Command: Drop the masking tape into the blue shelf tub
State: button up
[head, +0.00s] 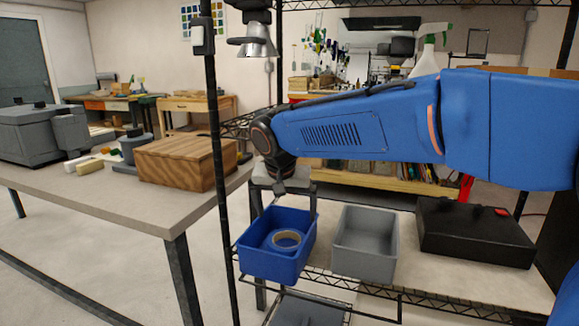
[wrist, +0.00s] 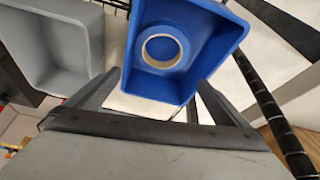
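The masking tape (head: 286,240), a pale ring, lies flat inside the blue shelf tub (head: 262,263) on the wire shelf. In the wrist view the tape (wrist: 145,50) shows as a ring on the floor of the blue tub (wrist: 222,38). My gripper (head: 285,200) is above the tub, pointing down. In the wrist view its two fingers (wrist: 155,88) are spread wide with nothing between them, and the tape is apart from them.
A grey tub (head: 365,262) stands right of the blue one, and a black case (head: 473,232) lies farther right. A black shelf post (head: 217,150) rises on the left. Beyond it is a workbench (head: 130,208) with a wooden box (head: 185,163).

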jog(key=v, duration=1.7)
jog(key=shift+r, duration=0.2)
jog(key=shift+s+a, duration=0.1)
jog(key=s+d+f+n, duration=0.1)
jog(key=s+d+f, duration=0.35)
jog(key=d, duration=0.55)
jog(key=s+d+f, duration=0.3)
jog(key=d+f, duration=0.2)
jog(key=d, duration=0.4)
jog(key=s+d+f, duration=0.6)
jog(key=s+f, duration=0.1)
jog(key=f, duration=0.1)
jog(key=s+d+f, duration=0.6)
jog(key=s+f, duration=0.2)
jog(key=f, duration=0.1)
jog(key=shift+f+n+y, duration=0.25)
jog(key=shift+n+y, duration=0.05)
jog(key=shift+n, duration=0.1)
